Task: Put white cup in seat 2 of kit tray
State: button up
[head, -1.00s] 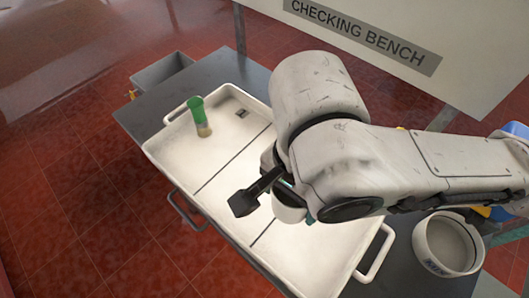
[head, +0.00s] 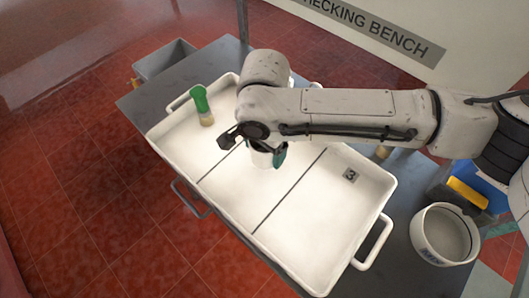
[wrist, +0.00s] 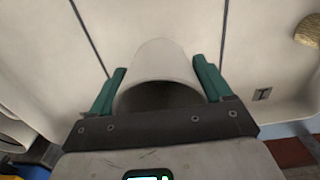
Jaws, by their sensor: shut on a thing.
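The white kit tray (head: 318,272) has three compartments split by two dark lines. My gripper (wrist: 158,68) is shut on the white cup (wrist: 163,60), with a teal finger on each side and the cup's dark mouth facing the wrist camera. In the head view the cup (head: 262,158) shows partly below my wrist, over the middle compartment. In the wrist view it lies between the two divider lines. I cannot tell whether its base touches the tray floor. The label of the middle compartment is hidden.
A green-topped item with a tan end (head: 202,105) stands in the left compartment. The right compartment, with label 3 (head: 350,175), is empty. A round white bowl (head: 445,235) stands right of the tray. A grey bin (head: 165,60) is beyond the bench's left end.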

jog(key=shift+s+f, duration=0.1)
jog(key=shift+f, duration=1.3)
jog(key=shift+f, duration=0.15)
jog(key=o, duration=1)
jog(key=shift+c, duration=0.2)
notch_tip(320, 180, up, 12)
